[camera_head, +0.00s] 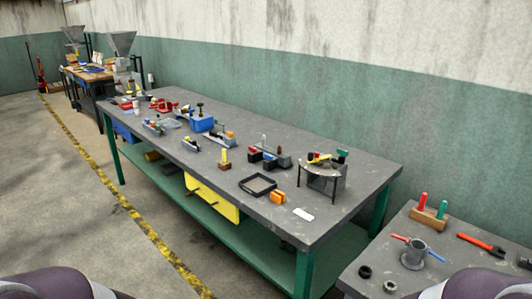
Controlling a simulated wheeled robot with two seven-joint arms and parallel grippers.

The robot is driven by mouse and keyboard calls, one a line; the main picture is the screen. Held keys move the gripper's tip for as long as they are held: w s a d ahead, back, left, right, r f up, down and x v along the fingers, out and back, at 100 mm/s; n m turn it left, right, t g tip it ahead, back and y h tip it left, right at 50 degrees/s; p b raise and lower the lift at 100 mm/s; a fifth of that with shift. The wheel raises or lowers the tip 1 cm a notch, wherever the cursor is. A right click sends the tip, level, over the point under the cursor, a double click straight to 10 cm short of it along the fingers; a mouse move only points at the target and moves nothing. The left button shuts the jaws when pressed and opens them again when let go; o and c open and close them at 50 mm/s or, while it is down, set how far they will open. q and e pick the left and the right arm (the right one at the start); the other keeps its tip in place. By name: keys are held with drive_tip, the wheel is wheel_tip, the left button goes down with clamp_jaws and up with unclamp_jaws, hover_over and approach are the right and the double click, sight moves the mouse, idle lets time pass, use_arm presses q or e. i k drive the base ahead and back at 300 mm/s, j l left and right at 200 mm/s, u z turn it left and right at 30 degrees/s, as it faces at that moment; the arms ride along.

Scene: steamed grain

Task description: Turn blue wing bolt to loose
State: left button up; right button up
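A grey upright cylinder (414,252) on a round base stands on the small grey table at the lower right. A blue bar (436,257) sticks out from its right side and slopes down to the right. It looks like the blue wing bolt, but it is too small to tell how it is seated. A red bar (399,237) sticks out on the cylinder's upper left side. Neither of my grippers shows. Only rounded dark parts of my arms show at the bottom left and bottom right edges, apart from the cylinder.
On the small table (392,240) are a wooden block with red and green handles (428,213), a red tool (482,244) and dark nuts (389,286). A long workbench (335,222) with many small fixtures stands to the left. Open floor (80,220) lies left of it.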

sight(268, 157)
drive_tip(key=z, duration=0.5)
drive_tip(key=i+j+z, duration=0.15)
drive_tip(key=z, duration=0.3)
drive_tip(key=i+j+z, duration=0.15)
drive_tip(key=j+z, duration=0.3)
drive_tip(key=i+j+z, duration=0.1)
drive_tip(key=z, duration=0.3)
drive_tip(key=j+z, duration=0.45)
